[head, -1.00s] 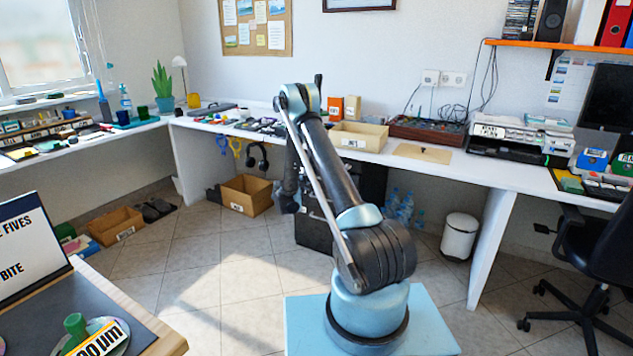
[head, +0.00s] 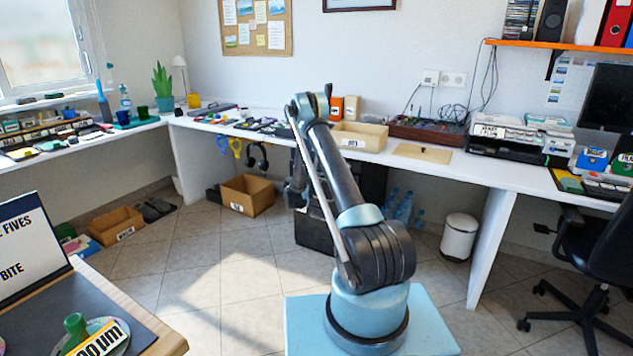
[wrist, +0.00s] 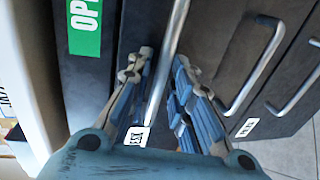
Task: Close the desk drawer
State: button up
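The dark drawer unit (head: 313,233) stands under the white desk, partly hidden behind my arm. In the wrist view a dark drawer front (wrist: 215,40) has a long metal bar handle (wrist: 172,45). A small white label (wrist: 134,137), partly hidden by a finger, seems to read "DESK". My gripper (wrist: 165,65) is open, with one finger on each side of this handle. I cannot tell whether either finger touches it. In the head view my gripper (head: 297,192) is small and dark in front of the unit. How far the drawer stands out is unclear.
Two more bar handles (wrist: 258,65) lie to the right in the wrist view. A green "OP…" label (wrist: 85,27) is at upper left. A cardboard box (head: 247,195) and a white bin (head: 460,236) stand on the floor.

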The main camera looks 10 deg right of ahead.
grip_shut()
jog(key=shift+r+x, duration=0.25)
jog(key=shift+x, duration=1)
jog(key=o, duration=0.5)
grip_release()
jog(key=v, duration=1.2)
jog(key=shift+d, duration=0.1)
